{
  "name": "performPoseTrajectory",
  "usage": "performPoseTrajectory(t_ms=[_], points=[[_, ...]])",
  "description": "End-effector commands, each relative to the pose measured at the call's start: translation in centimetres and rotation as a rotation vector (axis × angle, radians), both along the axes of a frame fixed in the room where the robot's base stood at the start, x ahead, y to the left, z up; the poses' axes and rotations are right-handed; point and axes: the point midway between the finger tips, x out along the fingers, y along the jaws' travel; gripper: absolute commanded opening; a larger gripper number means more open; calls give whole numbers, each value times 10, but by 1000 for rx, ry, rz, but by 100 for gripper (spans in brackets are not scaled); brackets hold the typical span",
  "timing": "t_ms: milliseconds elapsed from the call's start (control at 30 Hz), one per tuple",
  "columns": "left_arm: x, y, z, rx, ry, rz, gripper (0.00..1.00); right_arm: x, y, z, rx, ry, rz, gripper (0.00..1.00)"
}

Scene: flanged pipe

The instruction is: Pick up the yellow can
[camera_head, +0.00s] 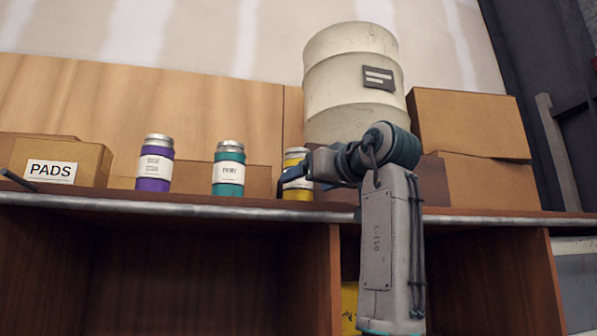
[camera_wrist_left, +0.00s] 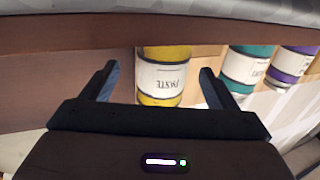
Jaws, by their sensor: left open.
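The yellow can (camera_head: 297,188) with a white label stands upright on the shelf top, partly hidden behind my left gripper (camera_head: 300,180). In the left wrist view the yellow can (camera_wrist_left: 164,78) appears upside down, between and beyond the two dark fingertips of the left gripper (camera_wrist_left: 158,70). The fingers are apart with nothing held, and the can looks clear of both. Whether the can is within the finger depth is hard to tell. My right gripper does not show.
A teal can (camera_head: 229,170) and a purple can (camera_head: 155,165) stand left of the yellow can. A PADS box (camera_head: 62,160) is at the far left. A pale drum (camera_head: 350,85) and stacked cardboard boxes (camera_head: 468,125) stand behind and to the right. The shelf edge (camera_head: 180,208) runs in front.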

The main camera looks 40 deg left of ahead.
Motion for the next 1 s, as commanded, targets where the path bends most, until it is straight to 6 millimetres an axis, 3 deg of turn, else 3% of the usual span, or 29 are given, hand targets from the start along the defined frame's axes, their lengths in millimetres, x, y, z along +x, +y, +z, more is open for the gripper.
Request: performPoseTrajectory(t_ms=[33,167,433,467,767,1000], points=[[1,7,5,-1,-1,2,81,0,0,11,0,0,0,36],[7,21,3,-1,0,1,81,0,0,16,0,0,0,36],[8,24,0,1,-1,-1,81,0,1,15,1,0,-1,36],[8,24,0,1,-1,-1,79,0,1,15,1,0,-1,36],[8,24,1,1,-1,-1,21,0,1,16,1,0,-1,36],[8,24,2,1,-2,-1,21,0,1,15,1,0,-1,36]])
